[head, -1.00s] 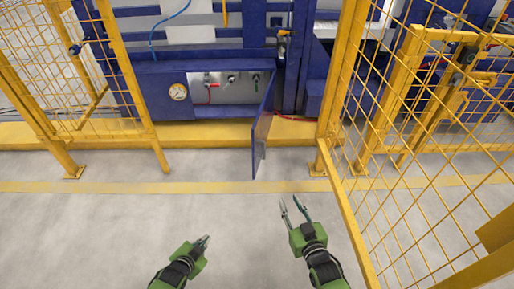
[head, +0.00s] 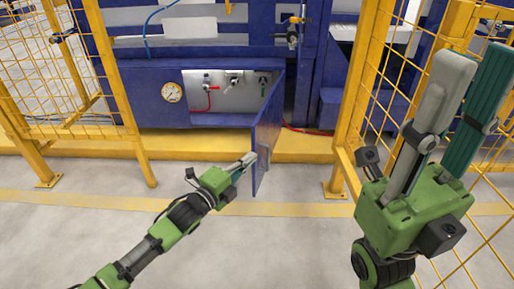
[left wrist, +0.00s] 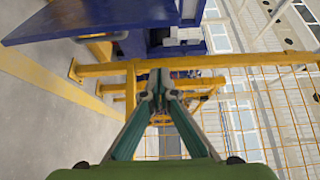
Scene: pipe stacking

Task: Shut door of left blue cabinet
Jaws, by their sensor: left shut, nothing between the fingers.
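The left blue cabinet (head: 150,103) stands at the back with its door (head: 267,130) swung open towards me, hinged on the right side of the opening. The door also shows as a blue panel at the upper left of the left wrist view (left wrist: 85,18). My left gripper (head: 248,160) is shut and empty, its tips right beside the door's left face near its free edge. I cannot tell whether they touch. It also shows in the left wrist view (left wrist: 158,82). My right gripper (head: 478,68) is open and empty, raised at the right.
Inside the cabinet are a red-handled valve (head: 212,87) and other fittings; a pressure gauge (head: 172,92) is on its front. Yellow mesh fences (head: 140,160) stand on the left and right (head: 345,150). A yellow base beam (head: 190,146) runs below the cabinet. The floor in front is clear.

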